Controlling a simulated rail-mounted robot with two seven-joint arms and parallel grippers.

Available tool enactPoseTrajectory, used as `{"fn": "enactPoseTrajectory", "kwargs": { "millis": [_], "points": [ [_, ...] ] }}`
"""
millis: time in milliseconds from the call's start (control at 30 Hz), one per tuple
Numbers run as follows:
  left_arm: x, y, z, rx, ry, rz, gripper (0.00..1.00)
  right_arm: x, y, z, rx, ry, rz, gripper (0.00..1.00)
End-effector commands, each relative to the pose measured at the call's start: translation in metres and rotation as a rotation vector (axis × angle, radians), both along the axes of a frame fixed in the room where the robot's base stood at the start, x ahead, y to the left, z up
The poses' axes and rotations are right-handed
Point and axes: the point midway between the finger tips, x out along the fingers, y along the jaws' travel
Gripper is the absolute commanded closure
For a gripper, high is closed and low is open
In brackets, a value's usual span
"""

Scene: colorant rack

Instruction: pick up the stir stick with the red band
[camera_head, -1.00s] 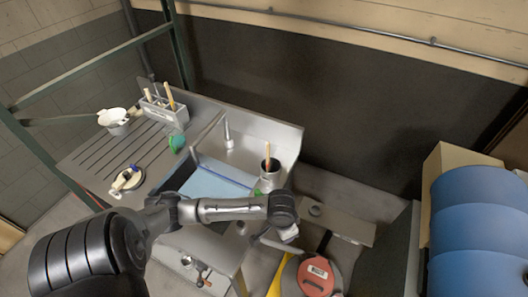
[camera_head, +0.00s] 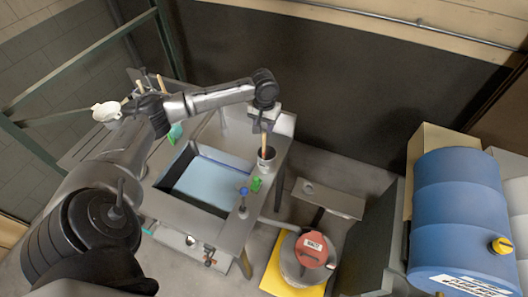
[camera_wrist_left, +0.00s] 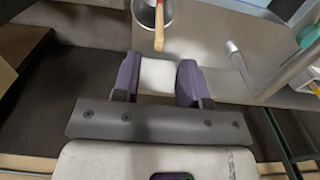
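The wooden stir stick (camera_head: 263,145) stands in a metal cup (camera_head: 266,163) at the sink's right back corner. In the left wrist view the stick (camera_wrist_left: 159,30) leans over the rim of the cup (camera_wrist_left: 145,14), with a small reddish mark near the top picture edge. My left gripper (camera_head: 264,118) is directly above the stick, pointing down. In the left wrist view its purple-grey fingers (camera_wrist_left: 158,78) are apart, with a pale surface between them. The stick's end is just beyond the fingertips, not gripped. My right gripper is out of view.
The sink basin (camera_head: 205,178) is left of the cup, with green items (camera_head: 256,184) and a blue-topped item (camera_head: 243,191) on its edge. A white strainer (camera_head: 106,111) is at the far left. A red-lidded bucket (camera_head: 312,249) and blue drum (camera_head: 465,215) stand at right.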

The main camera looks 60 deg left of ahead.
Motion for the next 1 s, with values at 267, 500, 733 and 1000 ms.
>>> {"fn": "enactPoseTrajectory", "kwargs": {
  "millis": [267, 500, 733, 1000],
  "points": [
    [0.000, 0.000, -0.023, 0.000, -0.001, -0.001, 0.61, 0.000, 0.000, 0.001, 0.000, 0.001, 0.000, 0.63],
    [-0.001, -0.003, -0.042, -0.001, 0.002, -0.002, 0.61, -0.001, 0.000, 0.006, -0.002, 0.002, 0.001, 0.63],
    [-0.002, -0.003, -0.069, 0.000, 0.000, -0.001, 0.61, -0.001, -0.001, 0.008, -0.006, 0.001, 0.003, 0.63],
    [-0.002, -0.003, -0.076, 0.001, -0.002, -0.003, 0.61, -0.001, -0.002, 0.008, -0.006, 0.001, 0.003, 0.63]
  ]
}}
